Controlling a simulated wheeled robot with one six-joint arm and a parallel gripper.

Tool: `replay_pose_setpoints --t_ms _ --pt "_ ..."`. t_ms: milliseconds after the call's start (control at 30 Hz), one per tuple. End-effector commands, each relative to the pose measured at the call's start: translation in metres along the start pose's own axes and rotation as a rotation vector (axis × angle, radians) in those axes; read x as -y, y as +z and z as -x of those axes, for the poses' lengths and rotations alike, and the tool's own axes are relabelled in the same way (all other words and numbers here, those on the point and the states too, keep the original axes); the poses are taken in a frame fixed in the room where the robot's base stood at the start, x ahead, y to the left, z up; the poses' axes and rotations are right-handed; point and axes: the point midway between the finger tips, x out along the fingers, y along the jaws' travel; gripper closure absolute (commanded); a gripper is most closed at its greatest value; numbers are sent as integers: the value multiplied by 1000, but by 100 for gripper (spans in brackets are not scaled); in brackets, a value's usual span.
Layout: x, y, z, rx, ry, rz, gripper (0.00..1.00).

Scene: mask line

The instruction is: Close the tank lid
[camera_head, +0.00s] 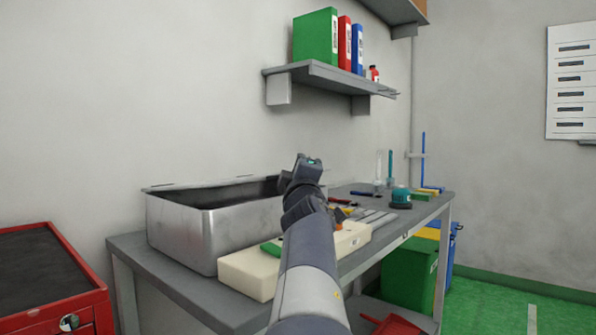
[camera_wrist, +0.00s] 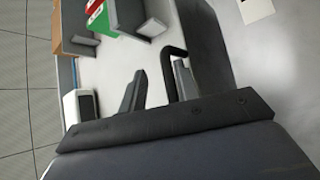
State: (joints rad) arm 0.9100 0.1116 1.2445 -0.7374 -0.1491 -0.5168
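The metal tank (camera_head: 180,230) stands on the left part of the workbench. Its top is open and its inside looks dark. A thin metal edge with two hinge-like pieces runs along the tank's back rim. I cannot clearly make out the lid's panel. My gripper (camera_head: 308,163) is raised at the tank's right end, overlapping it in the head view. In the wrist view, my gripper (camera_wrist: 158,78) has its fingers apart. A dark bent bar (camera_wrist: 168,68) shows between them, closer to the right finger; I cannot tell whether it touches or what it belongs to.
A cream block (camera_head: 245,275) lies in front of the tank on the workbench (camera_head: 190,296). Tools and a teal-topped item (camera_head: 400,197) lie further right. A wall shelf (camera_head: 325,75) with binders hangs above. A red cabinet (camera_head: 55,275) stands left, a green bin (camera_head: 408,270) right.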

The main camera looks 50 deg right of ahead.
Motion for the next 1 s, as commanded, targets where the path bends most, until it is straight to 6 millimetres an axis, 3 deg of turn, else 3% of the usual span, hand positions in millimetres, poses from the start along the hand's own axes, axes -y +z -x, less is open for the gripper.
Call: replay_pose_setpoints --t_ms 667,833,1000 --pt "6 0 0 0 -9 -2 68" --pt "4 0 17 -1 -6 -1 68" --pt "3 0 47 0 -5 -1 68"
